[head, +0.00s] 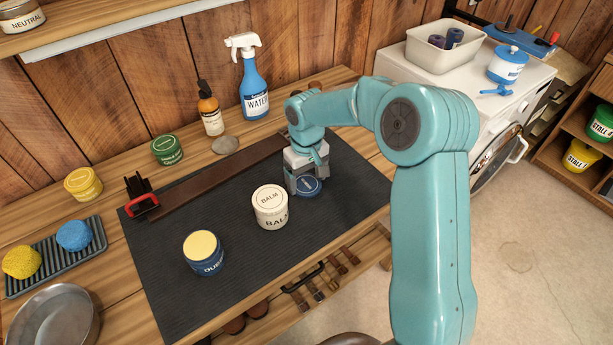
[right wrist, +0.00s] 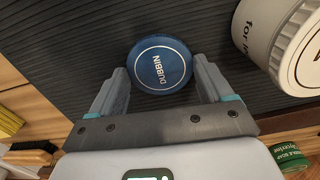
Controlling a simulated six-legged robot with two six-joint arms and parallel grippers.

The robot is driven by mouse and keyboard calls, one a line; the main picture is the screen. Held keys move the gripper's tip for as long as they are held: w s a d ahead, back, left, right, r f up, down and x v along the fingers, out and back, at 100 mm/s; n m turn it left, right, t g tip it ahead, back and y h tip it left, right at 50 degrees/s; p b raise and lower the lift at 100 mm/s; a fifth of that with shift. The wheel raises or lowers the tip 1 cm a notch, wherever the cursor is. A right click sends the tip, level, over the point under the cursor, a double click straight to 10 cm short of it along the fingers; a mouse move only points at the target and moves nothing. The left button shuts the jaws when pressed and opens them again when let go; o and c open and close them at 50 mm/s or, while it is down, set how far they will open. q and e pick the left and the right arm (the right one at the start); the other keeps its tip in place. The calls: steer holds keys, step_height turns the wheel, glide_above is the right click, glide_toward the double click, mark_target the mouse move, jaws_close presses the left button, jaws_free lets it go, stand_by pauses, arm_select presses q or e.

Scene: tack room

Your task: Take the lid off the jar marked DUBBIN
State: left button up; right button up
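The DUBBIN jar (head: 203,264) is a dark blue jar on the black mat, uncovered, with pale yellow contents showing at its top. Its round blue lid (head: 310,187), with a white ring, lies on the mat right of the BALM jar. In the right wrist view the lid (right wrist: 160,63) shows its DUBBIN lettering. My right gripper (head: 307,178) is over the lid. Its two fingers (right wrist: 160,78) stand apart on either side of the lid, with small gaps visible. My left gripper is not in view.
The white BALM jar (head: 270,207) stands between the DUBBIN jar and the lid. A brown strap (head: 215,178) lies along the mat's back. A green tin (head: 167,150), spray bottle (head: 256,92) and amber bottle (head: 210,115) stand behind. The mat's front is clear (head: 250,270).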

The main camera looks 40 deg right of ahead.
mark_target(307, 184)
steer(key=shift+o, duration=1.3)
steer(key=shift+f, duration=0.1)
step_height(307, 184, up, 13)
steer(key=shift+f+p, duration=0.2)
steer(key=shift+p, duration=0.15)
steer(key=shift+s+f, duration=0.1)
